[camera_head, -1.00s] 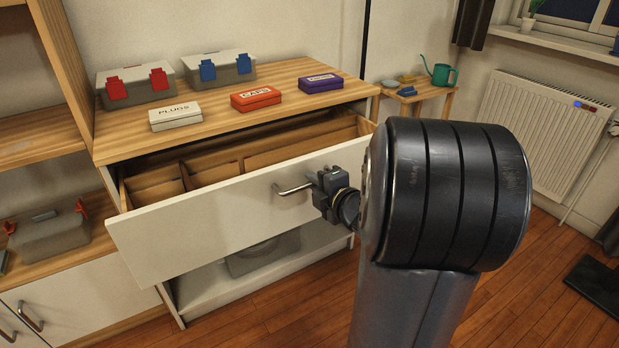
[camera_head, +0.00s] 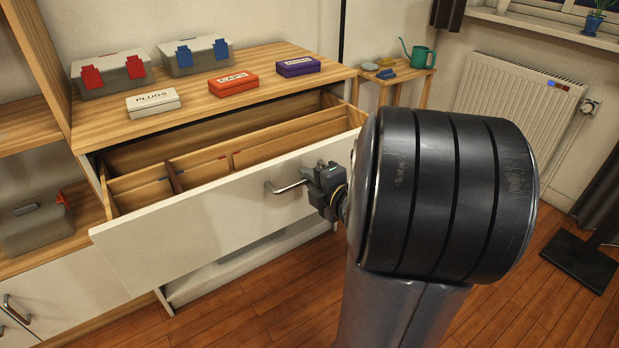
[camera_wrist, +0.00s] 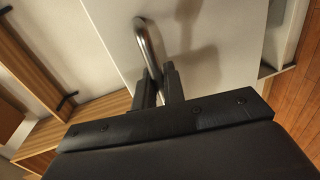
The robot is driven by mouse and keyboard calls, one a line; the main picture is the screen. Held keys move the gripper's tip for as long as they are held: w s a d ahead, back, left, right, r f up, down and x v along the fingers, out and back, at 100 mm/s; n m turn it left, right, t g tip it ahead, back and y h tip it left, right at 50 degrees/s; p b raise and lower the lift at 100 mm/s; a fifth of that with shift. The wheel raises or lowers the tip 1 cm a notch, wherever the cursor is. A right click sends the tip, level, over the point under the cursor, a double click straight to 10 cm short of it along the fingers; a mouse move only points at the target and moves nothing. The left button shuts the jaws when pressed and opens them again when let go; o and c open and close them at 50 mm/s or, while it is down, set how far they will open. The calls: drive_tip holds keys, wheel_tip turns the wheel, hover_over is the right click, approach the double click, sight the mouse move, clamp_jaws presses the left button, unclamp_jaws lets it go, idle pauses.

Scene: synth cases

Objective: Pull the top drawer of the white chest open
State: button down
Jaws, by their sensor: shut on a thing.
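The white chest with a wooden top (camera_head: 200,112) stands at left centre in the head view. Its top drawer (camera_head: 190,230) has a white front and is pulled well out, showing wooden dividers inside. The metal bar handle (camera_head: 284,188) is on the drawer front and also shows in the wrist view (camera_wrist: 147,42). My gripper (camera_head: 318,181) is shut on the right part of the handle. In the wrist view its two fingers (camera_wrist: 160,86) stand on either side of the bar. My arm hides the drawer's right end in part.
Plugs box (camera_head: 153,102), red box (camera_head: 233,83), purple box (camera_head: 298,66) and two grey cases with red (camera_head: 112,76) and blue (camera_head: 195,56) latches sit on top. A side table (camera_head: 394,80) and radiator (camera_head: 508,105) stand right. The floor (camera_head: 290,310) before the chest is clear.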

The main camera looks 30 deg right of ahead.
drive_tip(key=c, duration=1.6)
unclamp_jaws()
drive_tip(key=shift+p+v, duration=1.55)
drive_tip(key=shift+v, duration=3.85)
drive_tip(key=shift+w+f, duration=0.1)
drive_tip(key=shift+w, duration=0.05)
drive_tip(key=shift+b+x, duration=1.55)
drive_tip(key=shift+x, duration=3.75)
